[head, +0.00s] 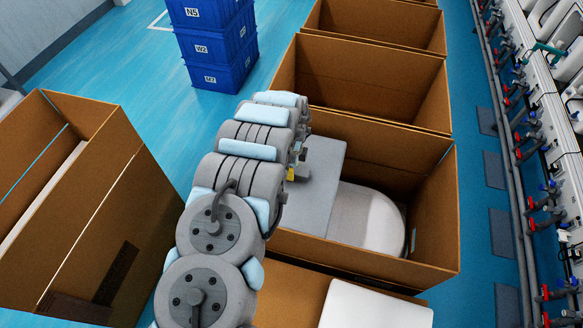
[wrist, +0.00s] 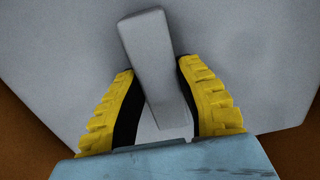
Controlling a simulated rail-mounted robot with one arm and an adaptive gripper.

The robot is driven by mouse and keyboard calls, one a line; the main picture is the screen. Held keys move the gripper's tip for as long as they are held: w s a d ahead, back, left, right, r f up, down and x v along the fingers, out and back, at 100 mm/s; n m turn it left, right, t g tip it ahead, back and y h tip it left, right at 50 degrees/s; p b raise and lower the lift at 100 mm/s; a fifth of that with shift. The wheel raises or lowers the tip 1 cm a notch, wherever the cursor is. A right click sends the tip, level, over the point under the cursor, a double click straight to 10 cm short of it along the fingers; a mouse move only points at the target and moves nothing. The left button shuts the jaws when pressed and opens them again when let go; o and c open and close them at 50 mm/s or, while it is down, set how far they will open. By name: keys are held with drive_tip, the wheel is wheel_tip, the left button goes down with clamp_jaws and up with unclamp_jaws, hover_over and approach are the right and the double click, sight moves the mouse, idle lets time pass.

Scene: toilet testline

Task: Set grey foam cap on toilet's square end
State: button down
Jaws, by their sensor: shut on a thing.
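The grey foam cap (head: 312,205) is a flat square slab in the open cardboard box beside my arm. In the wrist view its broad grey face (wrist: 70,55) fills most of the picture, with a raised grey bar (wrist: 150,50) standing from it. My gripper (wrist: 155,72), with yellow and black fingers, is shut on this bar. In the head view only a bit of my gripper (head: 291,174) shows, at the cap's upper left. The white toilet (head: 370,222) lies in the same box, its rounded end showing right of the cap. The cap hides its square end; I cannot tell whether they touch.
The box's cardboard walls (head: 432,215) rise around the toilet. More open boxes (head: 375,85) stand behind, and another box (head: 85,215) is at left. Blue crates (head: 218,50) are stacked at the back. A pipe rack (head: 548,130) runs along the right.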

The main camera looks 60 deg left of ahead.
sight(291, 182)
wheel_tip(291, 182, down, 19)
drive_tip(key=b, duration=1.2)
drive_tip(key=shift+r+b, duration=0.15)
drive_tip(key=shift+b, duration=0.25)
drive_tip(key=shift+f+b, duration=0.45)
drive_tip(key=shift+f, duration=0.25)
idle(0.7)
idle(0.4)
drive_tip(key=c, duration=0.7)
unclamp_jaws()
drive_tip(key=shift+r, duration=6)
